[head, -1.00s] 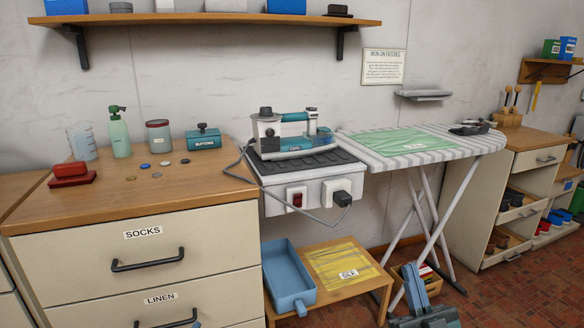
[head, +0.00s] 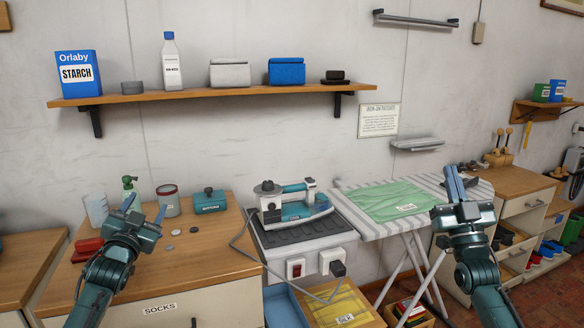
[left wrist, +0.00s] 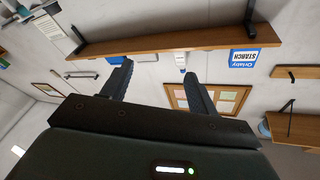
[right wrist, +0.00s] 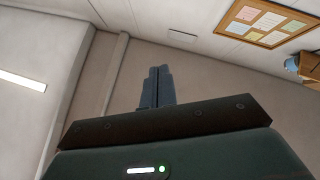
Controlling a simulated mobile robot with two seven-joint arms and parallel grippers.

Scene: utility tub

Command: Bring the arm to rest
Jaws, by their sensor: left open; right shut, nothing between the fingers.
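My left gripper (head: 143,208) is raised over the wooden drawer-cabinet top at the left of the head view. Its fingers are apart and nothing is between them; they also show spread in the left wrist view (left wrist: 160,92). My right gripper (head: 455,185) is raised in front of the ironing board at the right, its blue fingers pointing up. Its fingers are together and empty in the right wrist view (right wrist: 157,88). Both forearms come up from the bottom of the head view, and neither gripper appears to touch anything.
The iron (head: 292,202) stands on its dark rest between the arms. The ironing board (head: 350,215) carries a green cloth (head: 393,201). A teal buttons box (head: 209,201), a jar (head: 168,200) and a red object (head: 88,249) are near my left gripper. A wall shelf (head: 215,93) runs above.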

